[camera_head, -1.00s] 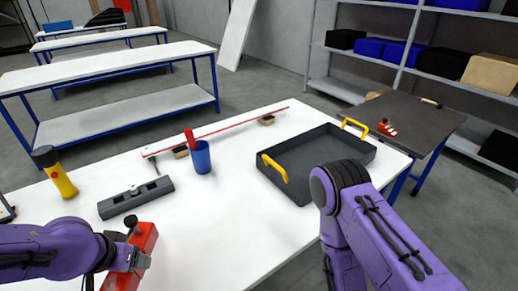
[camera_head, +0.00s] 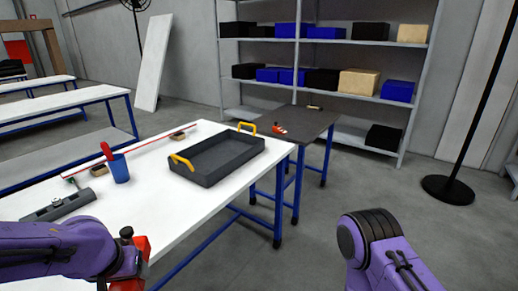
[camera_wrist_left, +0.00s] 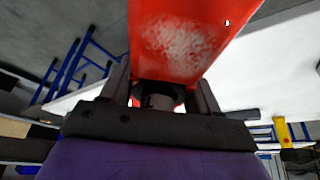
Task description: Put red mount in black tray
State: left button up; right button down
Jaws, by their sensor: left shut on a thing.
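The red mount (camera_head: 142,246) is in my left gripper (camera_head: 128,264) at the lower left of the head view, partly hidden by the gripper. In the left wrist view the red mount (camera_wrist_left: 185,40) fills the top middle, with the fingers (camera_wrist_left: 160,92) shut around a dark round part at its base. The black tray (camera_head: 236,166) has two yellow handles and stands on the right end of the white table, beyond and to the right of my left gripper. The tray looks empty. My right arm shows at the lower right, but its gripper is out of view.
On the white table (camera_head: 150,200) are a blue cup (camera_head: 120,169) with a red item, a grey clamp-like tool (camera_head: 60,206) and a long red strip (camera_head: 130,155). A dark side table (camera_head: 305,122) stands behind the tray. Open floor lies to the right.

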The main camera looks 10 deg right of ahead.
aim_at(212, 155)
jog(key=z, duration=1.25)
jog(key=i, duration=1.45)
jog(key=u, duration=0.25)
jog(key=i, duration=1.1)
jog(key=u, duration=1.05)
jog(key=i, duration=0.45)
jog(key=u, duration=0.3)
